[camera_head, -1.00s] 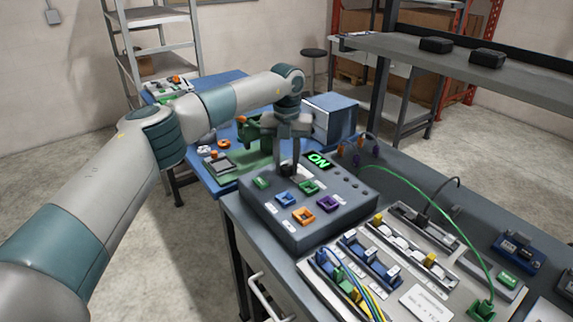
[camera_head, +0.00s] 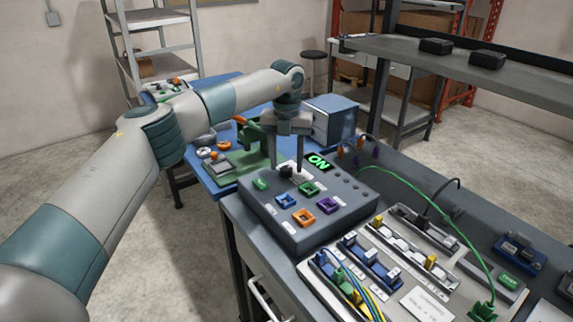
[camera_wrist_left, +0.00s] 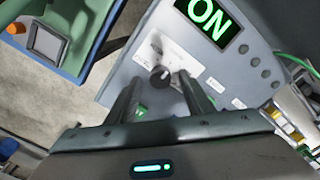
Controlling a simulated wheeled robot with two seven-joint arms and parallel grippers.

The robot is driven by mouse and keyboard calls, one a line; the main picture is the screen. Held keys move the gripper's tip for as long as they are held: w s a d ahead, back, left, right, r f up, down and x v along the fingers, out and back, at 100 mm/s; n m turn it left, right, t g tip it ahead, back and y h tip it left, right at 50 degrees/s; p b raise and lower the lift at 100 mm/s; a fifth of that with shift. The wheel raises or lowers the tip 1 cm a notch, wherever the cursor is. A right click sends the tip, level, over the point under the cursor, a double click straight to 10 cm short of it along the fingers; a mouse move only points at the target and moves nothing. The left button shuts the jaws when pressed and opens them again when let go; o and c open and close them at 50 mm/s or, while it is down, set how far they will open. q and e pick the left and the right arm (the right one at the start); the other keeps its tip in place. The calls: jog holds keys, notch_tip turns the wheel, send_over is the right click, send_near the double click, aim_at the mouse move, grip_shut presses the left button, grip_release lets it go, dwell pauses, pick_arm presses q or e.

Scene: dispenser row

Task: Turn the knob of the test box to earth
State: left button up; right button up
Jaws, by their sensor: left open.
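The test box (camera_head: 330,222) is a grey case on the bench with a lit green "ON" display (camera_head: 319,162) and several coloured sockets. Its dark round knob (camera_head: 286,172) sits near the display on a white label plate and also shows in the left wrist view (camera_wrist_left: 160,77). I cannot read the knob's setting or the small labels around it. My left gripper (camera_head: 286,158) is open and empty just above the knob. In the wrist view its two fingers (camera_wrist_left: 160,92) point toward the knob, one on each side, apart from it.
Green (camera_head: 260,184), blue, orange and purple sockets lie close in front of the knob. A panel with plugs and cables (camera_head: 400,250) is to the right. A green cable (camera_head: 440,190) arches over the bench. A blue-grey box (camera_head: 335,122) stands behind.

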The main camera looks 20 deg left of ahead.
pick_arm(q)
notch_tip(320, 180, up, 9)
jog(key=b, duration=0.2)
notch_tip(320, 180, up, 6)
send_over(287, 168)
jog(key=shift+a+r, duration=0.1)
jog(key=shift+r, duration=0.65)
pick_arm(e)
jog(key=shift+t, duration=0.5)
jog(key=shift+w+a+r, duration=0.25)
jog(key=shift+w+r, duration=0.05)
jog(key=shift+w, duration=0.5)
jog(key=shift+w+a+r, duration=0.25)
jog(key=shift+w, duration=0.5)
jog(key=shift+w+a+r, duration=0.25)
jog(key=shift+w+r, duration=0.05)
jog(key=shift+w, duration=0.5)
